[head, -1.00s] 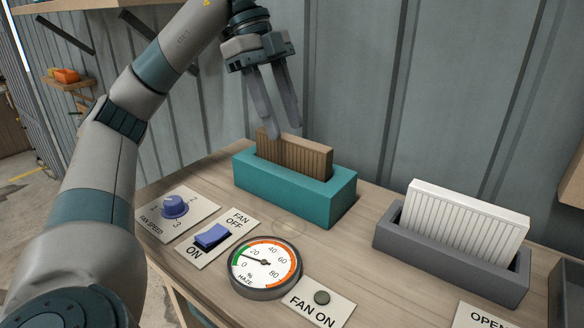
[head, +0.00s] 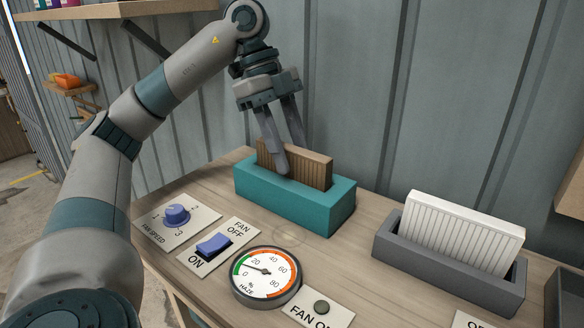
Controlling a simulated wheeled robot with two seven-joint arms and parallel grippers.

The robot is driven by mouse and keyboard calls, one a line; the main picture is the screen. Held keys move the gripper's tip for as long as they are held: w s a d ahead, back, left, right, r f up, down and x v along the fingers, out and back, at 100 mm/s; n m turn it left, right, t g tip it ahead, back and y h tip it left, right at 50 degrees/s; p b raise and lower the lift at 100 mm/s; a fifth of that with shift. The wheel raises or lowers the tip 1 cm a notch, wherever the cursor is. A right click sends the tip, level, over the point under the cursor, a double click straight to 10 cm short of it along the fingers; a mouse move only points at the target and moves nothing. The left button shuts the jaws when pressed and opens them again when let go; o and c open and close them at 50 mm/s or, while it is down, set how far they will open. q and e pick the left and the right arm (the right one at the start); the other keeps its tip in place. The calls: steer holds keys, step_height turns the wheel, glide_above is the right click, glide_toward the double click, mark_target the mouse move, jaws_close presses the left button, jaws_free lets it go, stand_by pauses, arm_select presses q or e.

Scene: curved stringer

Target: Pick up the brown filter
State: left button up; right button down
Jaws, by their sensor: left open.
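The brown filter (head: 314,171) is a pleated block standing upright in the teal holder (head: 297,202) on the bench. My left gripper (head: 292,162) points down at it from above. Its fingers are apart, one in front of the filter and the other toward its back side. The near finger covers part of the filter's front face, and the far fingertip is hidden behind the filter's top edge. I cannot tell whether either finger touches it. My right gripper is not in view.
A white pleated filter (head: 463,231) stands in a grey holder (head: 449,268) to the right. In front are a fan speed knob (head: 176,213), a blue fan switch (head: 214,243), a haze gauge (head: 266,275) and a fan-on indicator (head: 321,307). A corrugated wall rises behind the bench.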

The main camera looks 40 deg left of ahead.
arm_select(q)
steer(key=shift+d+f, duration=0.1)
steer(key=shift+f, duration=0.15)
steer(key=shift+f, duration=0.25)
stand_by(0.9)
steer(key=shift+c, duration=0.6)
jaws_close()
